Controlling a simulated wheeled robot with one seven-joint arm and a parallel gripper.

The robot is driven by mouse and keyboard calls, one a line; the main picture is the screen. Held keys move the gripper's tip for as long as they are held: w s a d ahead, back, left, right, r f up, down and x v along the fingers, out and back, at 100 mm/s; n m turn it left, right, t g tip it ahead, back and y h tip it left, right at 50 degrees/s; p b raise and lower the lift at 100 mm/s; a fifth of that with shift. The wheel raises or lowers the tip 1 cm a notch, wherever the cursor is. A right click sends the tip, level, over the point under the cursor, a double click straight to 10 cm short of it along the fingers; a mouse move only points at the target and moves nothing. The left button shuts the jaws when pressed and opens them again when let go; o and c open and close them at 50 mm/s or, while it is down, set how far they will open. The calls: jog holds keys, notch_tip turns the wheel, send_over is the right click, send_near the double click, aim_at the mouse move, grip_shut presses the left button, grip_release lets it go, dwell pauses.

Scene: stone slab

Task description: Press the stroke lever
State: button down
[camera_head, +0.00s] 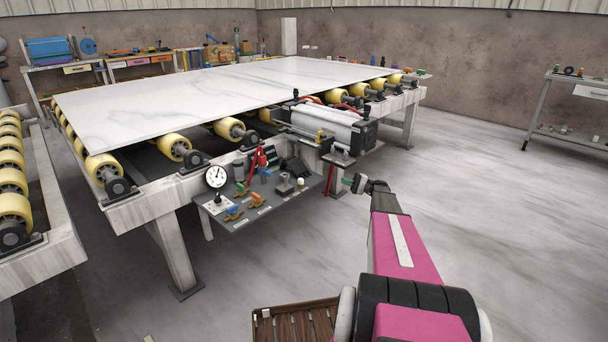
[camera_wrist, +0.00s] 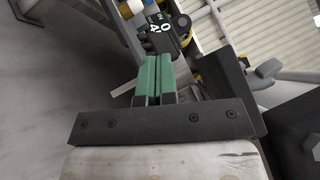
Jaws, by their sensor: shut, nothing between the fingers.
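A grey control shelf (camera_head: 225,218) is fixed to the side of the roller table. It carries a round dial gauge (camera_head: 215,177), a red-handled lever (camera_head: 258,158), blue (camera_head: 233,213) and orange (camera_head: 257,201) handles and a small grey block with an upright knob (camera_head: 284,184). I cannot tell which part is the stroke lever. My gripper (camera_head: 349,182) is to the right of the shelf, apart from those controls. Its green fingers are together and empty in the wrist view (camera_wrist: 158,57). A black block with white characters (camera_wrist: 164,36) shows just beyond the fingertips there.
A large white slab (camera_head: 220,88) lies on yellow rollers (camera_head: 174,147). A white cylinder unit (camera_head: 325,125) is mounted on the table side above my gripper. A wooden slatted pallet (camera_head: 296,322) is on the floor in front.

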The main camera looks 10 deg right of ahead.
aim_at(302, 179)
jog(key=x, duration=1.9)
jog(key=shift+a, duration=0.3)
jog(key=shift+s+a+r, duration=0.25)
jog(key=shift+s+a, duration=0.1)
jog(key=shift+a, duration=0.2)
jog(key=shift+s+a+r, duration=0.25)
jog(key=shift+s+a, duration=0.05)
jog(key=shift+a, duration=0.2)
jog(key=shift+s+a+r, duration=0.3)
jog(key=shift+s+a, duration=0.1)
jog(key=shift+a, duration=0.3)
